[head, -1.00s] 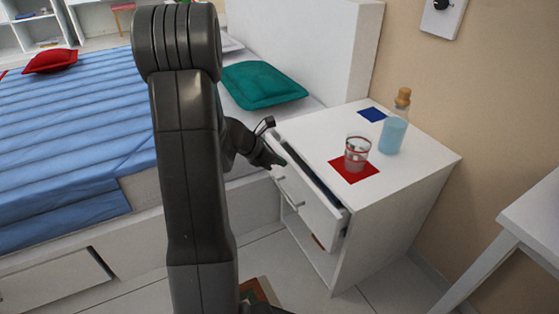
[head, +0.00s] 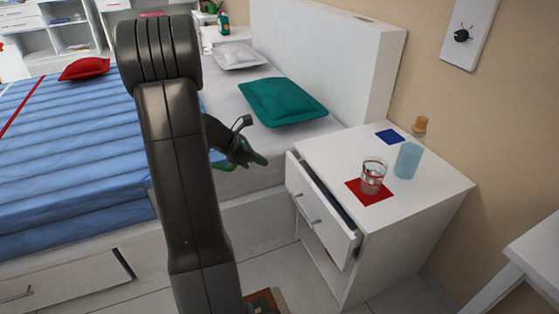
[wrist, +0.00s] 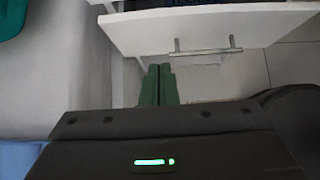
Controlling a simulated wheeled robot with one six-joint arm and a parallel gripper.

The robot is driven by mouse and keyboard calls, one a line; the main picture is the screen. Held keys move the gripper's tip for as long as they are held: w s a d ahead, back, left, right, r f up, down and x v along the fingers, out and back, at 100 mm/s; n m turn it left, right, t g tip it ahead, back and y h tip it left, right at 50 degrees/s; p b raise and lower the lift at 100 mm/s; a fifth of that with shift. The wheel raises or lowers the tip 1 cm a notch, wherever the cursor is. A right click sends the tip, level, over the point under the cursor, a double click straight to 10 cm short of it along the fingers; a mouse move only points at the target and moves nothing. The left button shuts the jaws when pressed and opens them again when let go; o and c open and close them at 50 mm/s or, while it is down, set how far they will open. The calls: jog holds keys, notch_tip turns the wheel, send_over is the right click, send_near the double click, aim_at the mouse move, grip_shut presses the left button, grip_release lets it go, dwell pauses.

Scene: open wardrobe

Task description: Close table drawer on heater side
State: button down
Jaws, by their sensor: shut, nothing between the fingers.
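The white bedside table (head: 432,209) stands beside the bed, and its top drawer (head: 318,214) is pulled partly out, with a dark gap behind its front. The drawer front (wrist: 225,28) and its bar handle (wrist: 205,51) also show in the wrist view. My gripper (head: 262,161) is shut and empty, up and left of the drawer in the head view, with a visible gap between them. In the wrist view its green fingertips (wrist: 158,70) lie together, below and left of the handle. No clear heater shows.
A glass (head: 373,176) stands on a red square (head: 358,196) on the tabletop. The bed (head: 80,150) is left; another white table (head: 535,255) is right.

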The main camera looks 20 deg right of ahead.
jog(key=w, duration=0.6)
jog(key=b, duration=0.3)
send_near(291, 162)
notch_tip(291, 162, down, 4)
jog(key=d, duration=0.3)
jog(key=shift+w+d+f+b, duration=0.1)
jog(key=shift+w+f+b, duration=0.05)
jog(key=shift+b, duration=0.15)
jog(key=shift+d, duration=0.45)
